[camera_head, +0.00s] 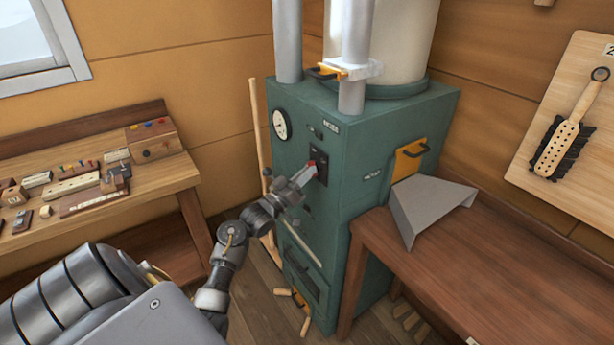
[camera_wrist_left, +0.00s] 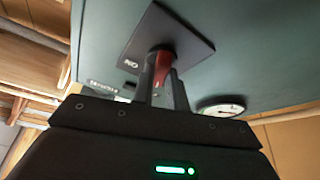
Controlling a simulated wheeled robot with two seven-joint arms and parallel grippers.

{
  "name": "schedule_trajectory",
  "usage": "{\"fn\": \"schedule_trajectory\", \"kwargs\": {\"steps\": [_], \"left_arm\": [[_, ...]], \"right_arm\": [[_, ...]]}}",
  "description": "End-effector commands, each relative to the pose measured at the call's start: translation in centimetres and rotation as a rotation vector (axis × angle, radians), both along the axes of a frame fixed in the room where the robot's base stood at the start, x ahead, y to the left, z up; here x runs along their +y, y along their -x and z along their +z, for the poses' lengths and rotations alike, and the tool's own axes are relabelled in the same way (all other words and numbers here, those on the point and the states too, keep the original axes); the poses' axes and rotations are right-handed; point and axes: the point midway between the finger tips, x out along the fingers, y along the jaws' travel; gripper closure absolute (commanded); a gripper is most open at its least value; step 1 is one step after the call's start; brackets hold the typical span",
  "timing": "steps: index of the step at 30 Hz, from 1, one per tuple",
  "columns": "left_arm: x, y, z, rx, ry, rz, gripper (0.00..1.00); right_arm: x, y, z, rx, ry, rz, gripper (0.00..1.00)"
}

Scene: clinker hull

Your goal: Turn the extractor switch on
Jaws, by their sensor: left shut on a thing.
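The extractor switch is a dark plate (camera_head: 320,158) on the front of the green machine, with a red lever (camera_head: 313,166). In the left wrist view the plate (camera_wrist_left: 190,42) carries a white "ON" label, and the red lever (camera_wrist_left: 164,64) stands out from it. My left gripper (camera_head: 306,174) is at the plate, and its two fingers (camera_wrist_left: 162,88) are shut on the red lever. The fingers partly hide the lever, and I cannot tell which position it is in. My right gripper is not in view.
The green machine (camera_head: 383,140) carries a round gauge (camera_head: 281,124), pipes and an orange latch (camera_head: 411,157). A grey bent sheet (camera_head: 428,205) lies on the right bench (camera_head: 470,270). A left workbench (camera_head: 150,178) holds small blocks. A wooden pole (camera_head: 258,125) leans beside the machine.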

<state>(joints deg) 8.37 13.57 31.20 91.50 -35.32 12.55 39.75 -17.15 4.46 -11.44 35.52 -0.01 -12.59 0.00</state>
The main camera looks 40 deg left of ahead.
Motion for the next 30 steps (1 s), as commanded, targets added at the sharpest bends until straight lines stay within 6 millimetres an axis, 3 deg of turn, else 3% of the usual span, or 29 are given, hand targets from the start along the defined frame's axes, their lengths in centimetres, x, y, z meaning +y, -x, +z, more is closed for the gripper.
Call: {"fn": "schedule_trajectory", "kwargs": {"steps": [21,30], "left_arm": [[0.3,-0.1,-0.5,-0.175,-0.582,-0.005,1.0],[0.4,-0.1,-0.2,-0.244,-0.805,-0.005,1.0]], "right_arm": [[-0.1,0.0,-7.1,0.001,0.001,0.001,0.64],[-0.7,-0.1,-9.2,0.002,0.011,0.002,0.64]]}}
